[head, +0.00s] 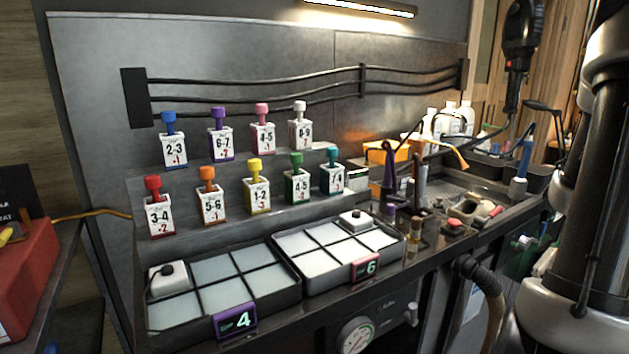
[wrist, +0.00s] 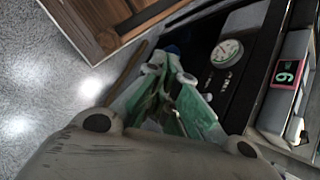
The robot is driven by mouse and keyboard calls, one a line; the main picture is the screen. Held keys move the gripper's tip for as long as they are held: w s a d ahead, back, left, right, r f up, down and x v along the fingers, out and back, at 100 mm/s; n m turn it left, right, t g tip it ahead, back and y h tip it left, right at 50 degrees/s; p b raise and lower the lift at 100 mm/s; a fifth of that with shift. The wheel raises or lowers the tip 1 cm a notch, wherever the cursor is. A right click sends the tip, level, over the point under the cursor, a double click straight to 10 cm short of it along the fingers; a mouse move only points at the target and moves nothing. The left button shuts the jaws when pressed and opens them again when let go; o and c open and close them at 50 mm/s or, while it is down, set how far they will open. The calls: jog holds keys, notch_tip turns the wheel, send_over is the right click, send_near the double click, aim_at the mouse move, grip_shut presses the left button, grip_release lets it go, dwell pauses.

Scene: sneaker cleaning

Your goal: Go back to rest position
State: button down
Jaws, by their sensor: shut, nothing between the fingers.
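My gripper (wrist: 168,82) shows in the wrist view with its green-and-grey fingers together and nothing between them. It hangs over the floor in front of the workbench, apart from the bench front. In the head view my gripper is not clearly seen; my arm's dark column stands at the right edge.
The bench carries a tray marked 4 (head: 238,320) and a tray marked 6 (head: 366,268). Several numbered bottles with coloured caps, such as the red-capped one (head: 160,214), stand on steps behind. A gauge (head: 356,336) sits on the bench front. Floor (wrist: 60,100) is clear at left.

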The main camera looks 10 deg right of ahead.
jog(key=w+a+r+n+t+h, duration=0.1)
jog(key=a+r+n+t+h, duration=0.1)
jog(key=r, duration=0.7)
jog(key=w+a+r+n+t+h, duration=0.2)
jog(key=a+r+n+t+h, duration=0.1)
jog(key=a+r+n+h, duration=0.2)
notch_tip(320, 180, up, 4)
jog(key=shift+a+r+n+h, duration=0.2)
jog(key=shift+a+n+h, duration=0.1)
jog(key=shift+a+n, duration=0.7)
jog(key=shift+w, duration=0.15)
